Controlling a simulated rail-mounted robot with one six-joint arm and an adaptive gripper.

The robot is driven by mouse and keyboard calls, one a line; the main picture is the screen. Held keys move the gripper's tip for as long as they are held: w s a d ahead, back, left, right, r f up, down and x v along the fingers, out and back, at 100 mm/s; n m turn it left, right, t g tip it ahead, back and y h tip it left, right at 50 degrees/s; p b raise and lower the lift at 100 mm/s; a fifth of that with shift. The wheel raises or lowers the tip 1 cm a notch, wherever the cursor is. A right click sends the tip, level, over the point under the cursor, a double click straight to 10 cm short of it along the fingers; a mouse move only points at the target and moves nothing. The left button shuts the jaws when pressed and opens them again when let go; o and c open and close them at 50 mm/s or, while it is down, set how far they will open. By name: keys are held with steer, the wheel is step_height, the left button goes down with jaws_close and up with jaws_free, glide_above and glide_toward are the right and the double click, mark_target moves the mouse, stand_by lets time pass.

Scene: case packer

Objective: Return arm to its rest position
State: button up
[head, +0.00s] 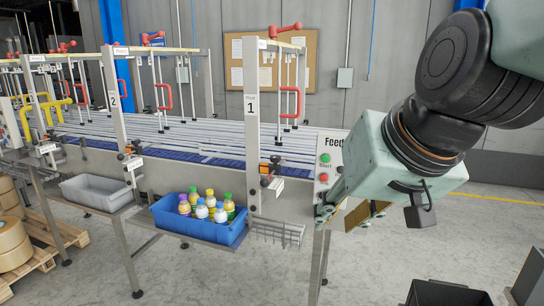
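My arm comes in from the upper right, with its pale green and black links in front of the right end of the machine. My gripper (350,213) is at the low end of the arm, pointing down beside the control panel. Small finger parts show at its lower edge, but its fingertips are not clear. I cannot tell whether it is open or shut, and I see no object hanging from it. A dark bracket (418,205) sticks out from the wrist.
The case packer's lanes (210,140) fill the middle. A blue bin (215,235) with several bottles and a grey bin (97,190) hang in front. The control panel (325,170) is partly behind my arm. A black container (448,293) stands at lower right. The wall board (270,60) is behind.

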steer(key=s+d+f+g+h+b, duration=0.1)
steer(key=s+d, duration=0.3)
steer(key=s, duration=0.6)
steer(key=s+d+f+g+h, duration=0.1)
steer(key=s+d+f, duration=0.3)
steer(key=s, duration=0.6)
steer(key=shift+d+g+b, duration=0.4)
steer(key=shift+d, duration=0.1)
